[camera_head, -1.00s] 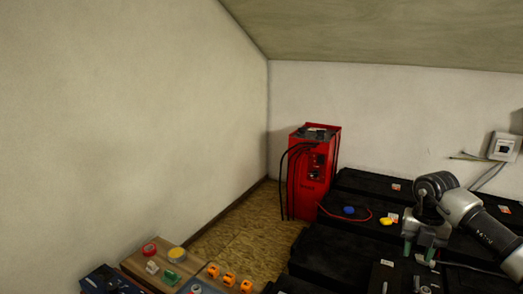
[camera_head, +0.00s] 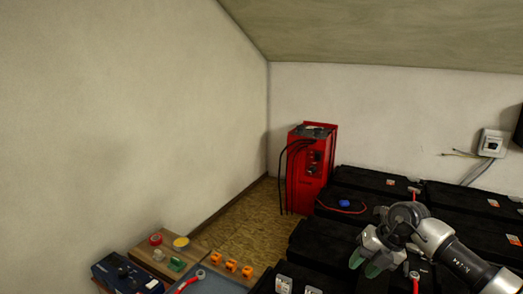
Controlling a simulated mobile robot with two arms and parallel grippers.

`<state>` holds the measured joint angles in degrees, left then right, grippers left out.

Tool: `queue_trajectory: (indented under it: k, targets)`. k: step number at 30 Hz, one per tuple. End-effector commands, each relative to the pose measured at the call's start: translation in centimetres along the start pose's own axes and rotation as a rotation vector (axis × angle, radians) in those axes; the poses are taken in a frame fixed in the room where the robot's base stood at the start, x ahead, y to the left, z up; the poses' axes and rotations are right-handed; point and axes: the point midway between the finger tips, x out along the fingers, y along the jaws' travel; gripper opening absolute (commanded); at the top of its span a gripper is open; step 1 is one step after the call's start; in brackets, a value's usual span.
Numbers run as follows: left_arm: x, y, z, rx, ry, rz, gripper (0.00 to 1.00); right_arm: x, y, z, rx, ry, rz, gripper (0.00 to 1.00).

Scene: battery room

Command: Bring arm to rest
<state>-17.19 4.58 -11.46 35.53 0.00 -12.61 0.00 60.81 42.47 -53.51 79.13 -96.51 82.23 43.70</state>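My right arm comes in from the lower right. Its gripper (camera_head: 366,264) hangs over the black batteries, pointing down and to the left. Its two greenish fingertips look apart, with nothing seen between them. My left arm and gripper are not in view. The black batteries (camera_head: 323,238) fill the lower right, partly hidden behind my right arm.
A red charger unit (camera_head: 311,175) with black cables stands by the back corner. A blue cap (camera_head: 344,203) and red wire lie on a battery. A wooden board (camera_head: 150,262) holds tape rolls, beside orange pieces (camera_head: 231,266) and a blue box (camera_head: 124,275). A wall socket (camera_head: 491,143) is at right.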

Motion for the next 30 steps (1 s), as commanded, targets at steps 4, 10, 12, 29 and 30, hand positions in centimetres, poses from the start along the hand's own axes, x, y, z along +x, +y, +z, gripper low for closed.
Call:
queue_trajectory:
  k: [4, 10, 12, 29, 30]
  targets:
    - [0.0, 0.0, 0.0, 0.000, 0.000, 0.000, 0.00, 3.6, 5.1, -3.0, -0.060, 0.024, 0.268, 0.37]
    - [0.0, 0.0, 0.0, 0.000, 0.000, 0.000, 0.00, 5.2, 14.4, -9.0, 0.017, 0.006, 0.882, 0.37]
    - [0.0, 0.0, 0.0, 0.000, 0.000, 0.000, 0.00, 4.1, 16.3, -10.3, 0.126, -0.029, 1.093, 0.37]
    - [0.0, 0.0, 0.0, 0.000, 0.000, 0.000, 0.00, 6.3, -1.7, -16.3, 1.919, -0.550, 1.261, 0.37]
    - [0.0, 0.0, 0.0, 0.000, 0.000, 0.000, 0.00, 7.1, -3.2, -17.7, 2.016, -0.566, 1.178, 0.37]
